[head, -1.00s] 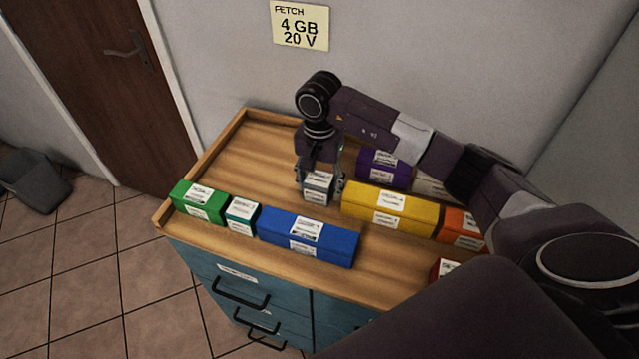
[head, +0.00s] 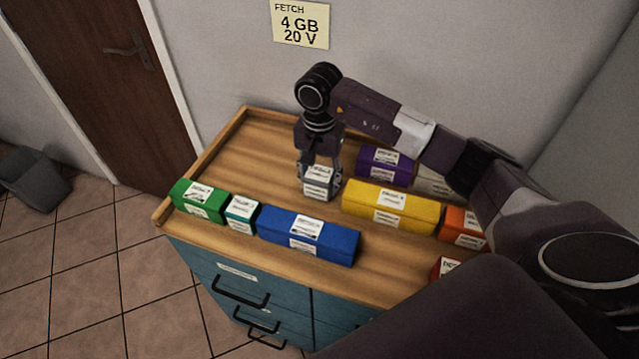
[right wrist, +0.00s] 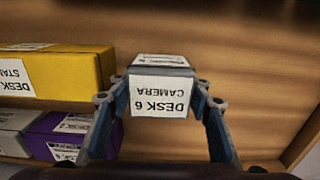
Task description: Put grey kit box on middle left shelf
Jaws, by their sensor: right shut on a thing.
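The small grey kit box (head: 319,194) is at the middle of the wooden cabinet top, with white labels on its top and front. My right gripper (head: 321,186) points down with its fingers shut on the box's sides. In the right wrist view the box (right wrist: 161,62) sits between the fingertips (right wrist: 160,101), and its label reads "DESK 6 CAMERA" upside down. I cannot tell for certain how far its underside is from the wood. My left gripper and the middle left shelf are not in view.
A yellow box (head: 390,205) stands close right of the grey box, with a purple box (head: 384,166) behind. Blue (head: 309,236), teal (head: 241,211) and green (head: 199,200) boxes line the front edge of the cabinet top (head: 230,170). The back left is clear.

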